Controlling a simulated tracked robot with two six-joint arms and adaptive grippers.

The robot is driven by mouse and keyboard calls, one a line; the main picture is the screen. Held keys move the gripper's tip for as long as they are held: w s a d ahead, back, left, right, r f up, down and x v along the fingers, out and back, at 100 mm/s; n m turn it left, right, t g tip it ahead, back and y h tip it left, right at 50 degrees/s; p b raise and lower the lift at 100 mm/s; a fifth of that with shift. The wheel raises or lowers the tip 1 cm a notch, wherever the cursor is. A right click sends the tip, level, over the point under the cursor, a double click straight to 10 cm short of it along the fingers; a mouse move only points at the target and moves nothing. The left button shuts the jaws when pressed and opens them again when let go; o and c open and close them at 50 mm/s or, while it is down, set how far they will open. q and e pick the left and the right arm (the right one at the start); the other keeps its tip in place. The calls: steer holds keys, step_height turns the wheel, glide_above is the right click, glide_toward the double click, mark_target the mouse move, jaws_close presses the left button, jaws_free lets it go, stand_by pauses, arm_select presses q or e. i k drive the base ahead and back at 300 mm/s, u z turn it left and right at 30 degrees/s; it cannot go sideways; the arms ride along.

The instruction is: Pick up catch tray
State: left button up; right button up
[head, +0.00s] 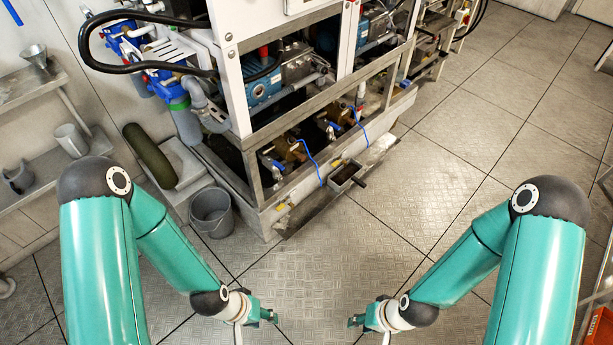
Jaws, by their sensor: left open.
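A small grey open-topped tray (343,174) with a dark handle, which looks like the catch tray, sits at the lower front edge of the machine frame. It is below a brass valve (297,149) with a blue hose. My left gripper (270,316) is open and empty over the floor at the bottom centre, well short of the tray. My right gripper (356,321) is to its right, also far from the tray. It is too small in view to tell whether its jaws are open or shut. Neither gripper touches anything.
The machine frame (310,115) with pumps and pipes stands behind the tray. A grey bucket (212,212) stands on the floor to the left. Shelves with a funnel (36,58) and a jug (71,140) line the left wall.

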mark_target(338, 180)
steer(key=u, duration=0.25)
steer(key=i, duration=1.05)
steer(key=z, duration=0.05)
